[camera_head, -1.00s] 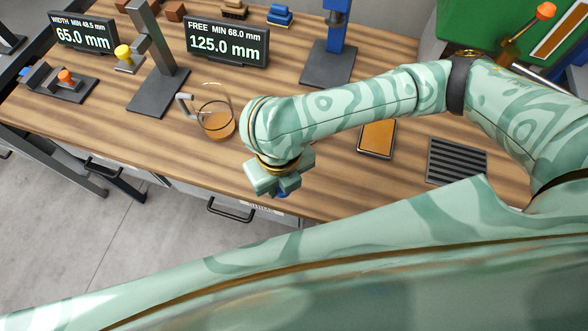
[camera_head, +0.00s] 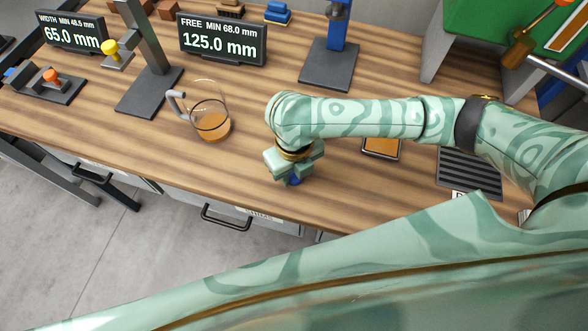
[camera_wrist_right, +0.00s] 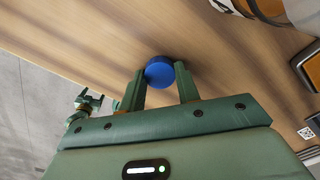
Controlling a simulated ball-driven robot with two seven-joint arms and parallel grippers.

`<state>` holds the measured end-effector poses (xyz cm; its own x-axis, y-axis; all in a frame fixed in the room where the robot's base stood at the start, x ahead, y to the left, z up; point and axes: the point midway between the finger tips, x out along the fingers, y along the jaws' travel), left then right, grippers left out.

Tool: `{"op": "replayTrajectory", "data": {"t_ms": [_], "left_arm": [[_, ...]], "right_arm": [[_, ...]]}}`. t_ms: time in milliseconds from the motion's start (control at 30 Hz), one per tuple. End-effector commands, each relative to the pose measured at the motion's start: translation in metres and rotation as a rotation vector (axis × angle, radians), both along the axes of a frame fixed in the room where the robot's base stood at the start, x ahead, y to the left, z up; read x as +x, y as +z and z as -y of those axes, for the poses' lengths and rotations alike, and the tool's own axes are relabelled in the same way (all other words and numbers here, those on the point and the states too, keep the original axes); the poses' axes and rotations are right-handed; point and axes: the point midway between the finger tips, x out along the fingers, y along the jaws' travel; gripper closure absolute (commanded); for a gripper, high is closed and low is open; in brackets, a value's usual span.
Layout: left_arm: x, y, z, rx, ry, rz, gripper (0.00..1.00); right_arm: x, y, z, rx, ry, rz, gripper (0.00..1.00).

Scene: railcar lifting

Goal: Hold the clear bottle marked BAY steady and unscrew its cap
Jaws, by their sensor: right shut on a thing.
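My right gripper (camera_head: 293,174) is low over the front part of the wooden table in the head view. It is shut on a round blue cap-like thing (camera_wrist_right: 159,72), which sits between the two fingers in the right wrist view.
A clear jug (camera_head: 210,118) with amber liquid stands left of my right gripper. An orange-topped tray (camera_head: 381,147) and a dark ribbed mat (camera_head: 470,168) lie to the right. Two displays (camera_head: 222,41) and a blue-posted stand (camera_head: 328,65) are farther back. The table's front edge is close.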

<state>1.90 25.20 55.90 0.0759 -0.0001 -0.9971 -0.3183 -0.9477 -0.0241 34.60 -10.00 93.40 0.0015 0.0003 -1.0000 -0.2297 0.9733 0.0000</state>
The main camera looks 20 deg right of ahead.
Motion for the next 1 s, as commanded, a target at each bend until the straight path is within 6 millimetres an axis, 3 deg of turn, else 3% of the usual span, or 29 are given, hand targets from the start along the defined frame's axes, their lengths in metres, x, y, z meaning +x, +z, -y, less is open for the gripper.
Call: {"op": "replayTrajectory", "data": {"t_ms": [100, 133, 200, 567, 1000], "left_arm": [[0.0, 0.0, 0.0, 0.0, 0.0, 0.0, 0.25], [0.0, 0.0, 0.0, 0.0, 0.0, 0.0, 0.25], [0.0, 0.0, 0.0, 0.0, 0.0, 0.0, 0.25], [0.001, 0.002, 0.0, 0.001, 0.001, 0.001, 0.25], [0.007, 0.042, -0.001, 0.001, 0.001, 0.017, 0.25]], "right_arm": [[0.0, -0.002, 0.0, 0.0, 0.0, -0.001, 0.95], [0.0, -0.003, 0.0, 0.0, 0.0, 0.0, 0.65], [0.0, -0.003, 0.0, 0.0, 0.0, 0.0, 0.46], [0.0, 0.004, 0.0, 0.0, 0.001, 0.001, 0.46], [0.0, 0.099, 0.0, -0.001, 0.001, 0.003, 0.46]]}}
